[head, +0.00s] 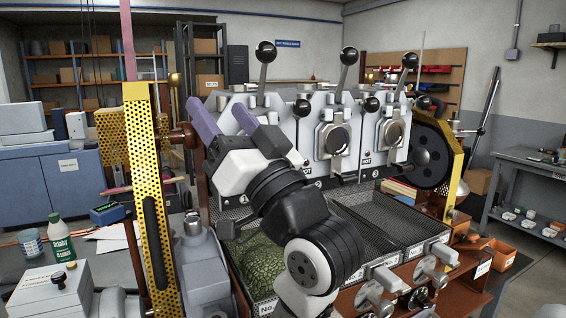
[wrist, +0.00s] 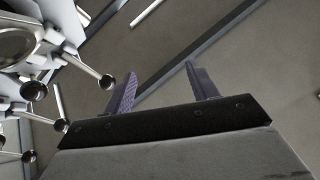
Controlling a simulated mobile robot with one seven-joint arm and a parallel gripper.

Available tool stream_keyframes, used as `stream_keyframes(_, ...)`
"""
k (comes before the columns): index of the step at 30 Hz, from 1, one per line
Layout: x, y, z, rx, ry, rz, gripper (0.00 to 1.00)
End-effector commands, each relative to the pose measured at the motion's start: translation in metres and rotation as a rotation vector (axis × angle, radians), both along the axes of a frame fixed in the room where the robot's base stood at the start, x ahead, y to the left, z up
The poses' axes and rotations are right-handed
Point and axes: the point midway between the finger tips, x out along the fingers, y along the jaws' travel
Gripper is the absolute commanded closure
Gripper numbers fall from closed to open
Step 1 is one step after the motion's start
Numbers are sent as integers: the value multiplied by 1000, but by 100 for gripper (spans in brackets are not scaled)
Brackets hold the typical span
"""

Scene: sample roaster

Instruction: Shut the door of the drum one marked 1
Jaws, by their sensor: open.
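The leftmost roaster drum (head: 268,101), apparently drum one, stands behind my gripper and wrist in the head view. Its front door is mostly hidden by my arm, so I cannot tell whether it is open or shut. A black ball knob (head: 302,107) shows just right of my gripper. My gripper (head: 218,110) has two purple fingers spread apart with nothing between them, in front of that drum's left side. In the wrist view the fingers (wrist: 160,70) are also apart and empty; roaster parts and ball-ended handles (wrist: 107,81) lie left of them.
The middle drum door (head: 336,138) and right drum door (head: 392,132) look shut against their housings. Below are mesh trays, the left holding green beans (head: 262,262). A yellow perforated post (head: 150,200) stands close left of my arm. Lever knobs (head: 265,52) rise above the drums.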

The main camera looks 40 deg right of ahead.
Motion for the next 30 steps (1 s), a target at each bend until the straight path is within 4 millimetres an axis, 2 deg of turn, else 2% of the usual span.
stream_keyframes(1, -12, -18, -8, -30, 79, -70, 42)
stream_keyframes(6, -59, -66, -57, -114, 370, -255, 42)
stream_keyframes(10, -93, -87, -88, -144, 534, -344, 42)
stream_keyframes(15, -115, -97, -108, -158, 637, -388, 42)
stream_keyframes(20, -109, -99, -110, -160, 647, -388, 42)
stream_keyframes(30, -66, -108, -109, -159, 644, -383, 42)
